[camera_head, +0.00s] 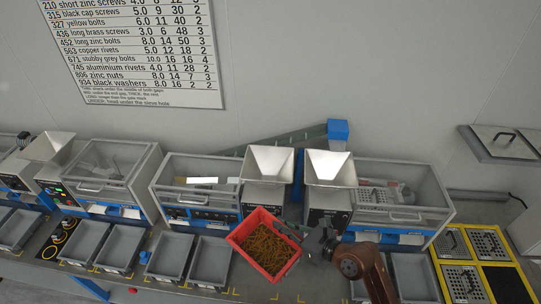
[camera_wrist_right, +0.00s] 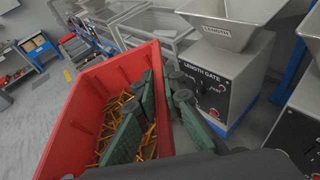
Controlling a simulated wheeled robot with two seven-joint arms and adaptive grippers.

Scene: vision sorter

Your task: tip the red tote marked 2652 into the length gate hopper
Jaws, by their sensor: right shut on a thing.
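The red tote (camera_head: 236,243) holds many thin brass-coloured screws and is in front of the length gate, over the bench's front part. It fills the left of the right wrist view (camera_wrist_right: 75,115); no number is readable on it. My right gripper (camera_head: 312,240) is shut on its right wall, with green-padded fingers (camera_wrist_right: 160,108) on both sides of the wall. The tote looks turned at an angle, with its contents inside. The length gate hopper (camera_head: 268,163) is a grey open funnel behind the tote, labelled LENGTH in the wrist view (camera_wrist_right: 225,22). My left gripper is not in view.
A second grey hopper (camera_head: 330,168) stands just right of the length gate. Clear-lidded machines (camera_head: 105,175) line the bench, with grey trays (camera_head: 170,256) in front. A yellow-framed rack (camera_head: 480,265) is at the right. A wall chart (camera_head: 135,50) hangs above.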

